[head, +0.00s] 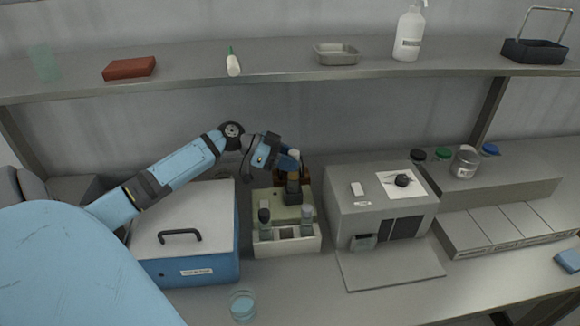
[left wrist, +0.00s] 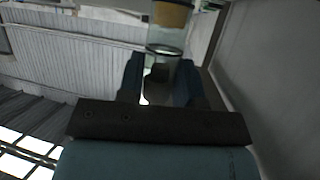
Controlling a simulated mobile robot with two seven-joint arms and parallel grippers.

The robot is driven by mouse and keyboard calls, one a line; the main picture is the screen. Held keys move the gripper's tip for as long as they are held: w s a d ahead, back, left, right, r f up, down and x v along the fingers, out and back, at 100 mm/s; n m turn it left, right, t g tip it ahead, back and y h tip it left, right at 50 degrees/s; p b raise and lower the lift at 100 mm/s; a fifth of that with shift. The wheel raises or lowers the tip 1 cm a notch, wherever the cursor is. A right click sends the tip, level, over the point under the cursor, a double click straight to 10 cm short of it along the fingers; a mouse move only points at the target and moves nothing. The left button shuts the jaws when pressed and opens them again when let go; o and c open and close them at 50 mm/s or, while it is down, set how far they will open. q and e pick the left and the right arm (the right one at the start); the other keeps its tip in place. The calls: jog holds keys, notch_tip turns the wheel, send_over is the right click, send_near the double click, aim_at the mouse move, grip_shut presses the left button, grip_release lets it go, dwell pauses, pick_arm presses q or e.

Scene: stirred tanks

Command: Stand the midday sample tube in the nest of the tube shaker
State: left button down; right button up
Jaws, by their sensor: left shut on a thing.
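In the left wrist view the gripper (left wrist: 160,78) is shut on a clear glass tube (left wrist: 165,38) with a tan band. In the head view the gripper mostly hides this tube, and I cannot tell whether its foot is inside the holder. My right gripper is out of view.
Two grey-topped vessels stand at the device's front (head: 264,216). A blue box with a white handled lid (head: 186,215) is close on the left, a grey instrument (head: 380,207) on the right. A shelf (head: 270,80) runs above. A glass dish (head: 242,304) stands at the front.

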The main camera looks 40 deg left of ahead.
pick_arm(q)
jog(key=shift+f, duration=1.35)
jog(key=shift+f, duration=0.2)
jog(key=c, duration=0.8)
grip_release()
jog(key=shift+r, duration=0.1)
jog(key=shift+r, duration=0.1)
jog(key=shift+a, duration=0.15)
jog(key=s+a, duration=0.3)
jog(key=s+a+b, duration=0.1)
jog(key=s+a, duration=0.2)
jog(key=a, duration=0.1)
jog(key=s+a+r+b, duration=0.1)
jog(key=s+a, duration=0.2)
jog(key=a, duration=0.1)
jog(key=shift+s+a+r, duration=0.1)
jog(key=shift+a, duration=0.05)
jog(key=shift+r, duration=0.1)
